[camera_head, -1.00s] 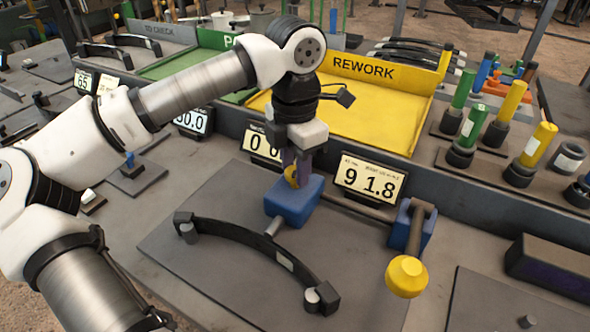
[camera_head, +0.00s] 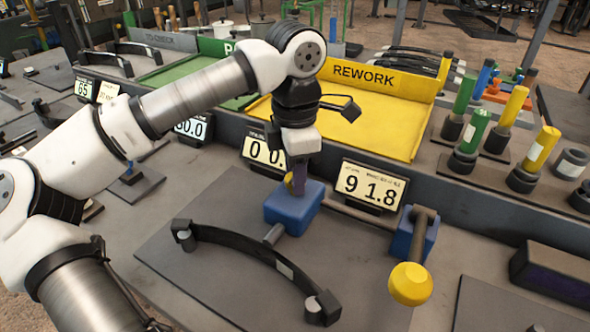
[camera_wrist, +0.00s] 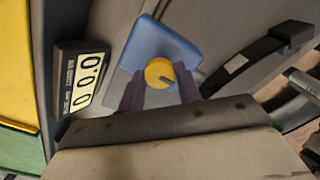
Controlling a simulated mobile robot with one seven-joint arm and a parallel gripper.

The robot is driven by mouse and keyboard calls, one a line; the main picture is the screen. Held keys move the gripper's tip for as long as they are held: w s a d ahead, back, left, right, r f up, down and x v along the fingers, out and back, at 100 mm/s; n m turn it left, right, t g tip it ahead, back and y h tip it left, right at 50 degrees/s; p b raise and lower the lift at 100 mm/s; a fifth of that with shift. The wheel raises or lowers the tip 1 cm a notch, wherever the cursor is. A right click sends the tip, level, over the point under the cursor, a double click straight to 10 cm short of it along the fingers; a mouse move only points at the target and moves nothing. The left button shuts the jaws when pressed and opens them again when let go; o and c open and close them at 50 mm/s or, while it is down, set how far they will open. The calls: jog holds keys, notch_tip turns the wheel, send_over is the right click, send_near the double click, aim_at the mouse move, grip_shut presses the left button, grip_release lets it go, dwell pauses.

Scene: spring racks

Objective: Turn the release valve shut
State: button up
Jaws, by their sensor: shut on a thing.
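The release valve has a round yellow knob (camera_head: 289,181) on a blue block (camera_head: 293,208), beside the middle of the curved black leaf spring (camera_head: 250,258). My gripper (camera_head: 298,184) points down onto the knob, and its fingers partly hide it. In the wrist view the yellow knob (camera_wrist: 160,72), with a dark slot line on its face, sits between the two purple-grey fingers of my gripper (camera_wrist: 160,85). The blue block (camera_wrist: 165,42) lies behind it. The gripper is shut on the knob.
A display reading 91.8 (camera_head: 370,187) and a partly hidden display (camera_head: 262,150) stand behind the block. A second blue block (camera_head: 403,240) with a lever and large yellow knob (camera_head: 410,284) is to the right. A yellow REWORK tray (camera_head: 375,115) lies beyond.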

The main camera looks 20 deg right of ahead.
jog(key=o, duration=1)
jog(key=shift+r, duration=0.1)
notch_tip(320, 180, up, 14)
